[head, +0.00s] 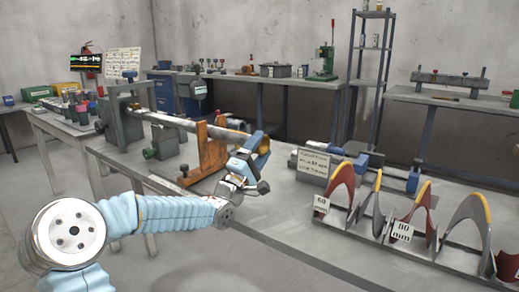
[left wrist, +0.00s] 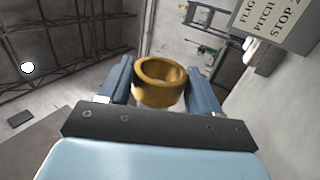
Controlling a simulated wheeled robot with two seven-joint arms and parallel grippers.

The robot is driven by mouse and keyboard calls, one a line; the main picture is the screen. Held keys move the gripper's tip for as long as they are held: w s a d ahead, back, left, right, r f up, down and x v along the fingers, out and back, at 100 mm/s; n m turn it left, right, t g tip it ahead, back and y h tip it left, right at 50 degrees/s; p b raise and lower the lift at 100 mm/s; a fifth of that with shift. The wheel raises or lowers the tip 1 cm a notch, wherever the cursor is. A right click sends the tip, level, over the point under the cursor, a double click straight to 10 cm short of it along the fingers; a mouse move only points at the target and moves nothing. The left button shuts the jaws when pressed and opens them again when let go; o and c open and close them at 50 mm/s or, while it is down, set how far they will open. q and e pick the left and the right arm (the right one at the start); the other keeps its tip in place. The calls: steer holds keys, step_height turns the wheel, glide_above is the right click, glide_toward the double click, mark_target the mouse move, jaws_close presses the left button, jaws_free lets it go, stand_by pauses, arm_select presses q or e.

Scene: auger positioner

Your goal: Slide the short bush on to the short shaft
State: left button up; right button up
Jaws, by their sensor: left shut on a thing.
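The short bush (left wrist: 160,82) is a gold-brown ring with an open bore. My left gripper (left wrist: 158,88) is shut on it, with a blue finger on each side in the left wrist view. In the head view the left gripper (head: 257,148) is just right of an orange support. A grey horizontal shaft (head: 172,121) runs from a dark green stand to this support. Another bar (head: 348,148) with blue parts lies further right, partly behind a sign. I cannot tell which is the short shaft. No shaft shows inside the bush's bore. My right gripper is not in view.
The orange support (head: 206,152) stands close left of my gripper. A lettered sign (head: 313,167) and red-and-grey auger flights (head: 415,212) with yellow edges stand to the right. The bench top (head: 283,205) in front of the gripper is clear.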

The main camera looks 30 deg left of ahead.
arm_select(q)
steer(key=shift+a+p, duration=0.3)
steer(key=shift+a, duration=0.2)
stand_by(0.3)
steer(key=shift+a, duration=0.1)
steer(key=shift+c, duration=1)
steer(key=shift+a, duration=0.2)
steer(key=shift+a, duration=0.25)
steer(key=shift+d, duration=0.1)
steer(key=shift+d, duration=0.6)
steer(key=shift+t+b, duration=0.4)
steer(key=shift+b, duration=0.4)
